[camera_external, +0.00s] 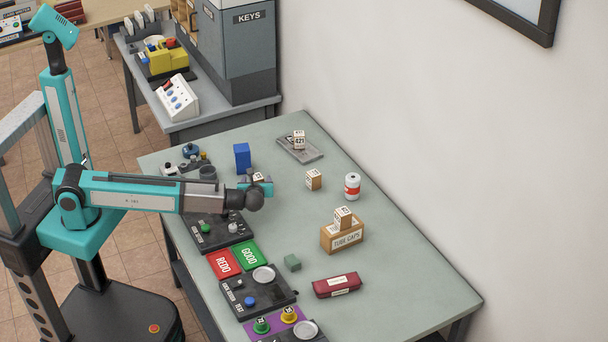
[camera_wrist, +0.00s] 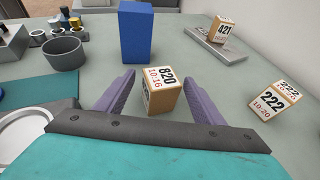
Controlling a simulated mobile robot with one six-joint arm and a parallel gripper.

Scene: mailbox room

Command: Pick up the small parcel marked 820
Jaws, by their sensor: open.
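The small parcel marked 820 (camera_wrist: 161,92) is a tan box with white labels reading 820 and 10:16. In the wrist view it stands on the table between the two purple fingers of my gripper (camera_wrist: 162,92). The fingers are open, with a gap on each side of the parcel. In the external view my gripper (camera_external: 262,186) is over the table and the parcel (camera_external: 259,176) shows only partly behind it. The lower part of the parcel is hidden by my gripper in that view.
A blue block (camera_wrist: 136,32) stands just beyond the parcel. Parcel 222 (camera_wrist: 274,101) is to the right, and parcel 421 (camera_wrist: 221,31) sits on a grey plate (camera_wrist: 200,47). A grey cup (camera_wrist: 63,54) is at left. Parcel 41 (camera_external: 343,217) rests on the tube caps box (camera_external: 341,238).

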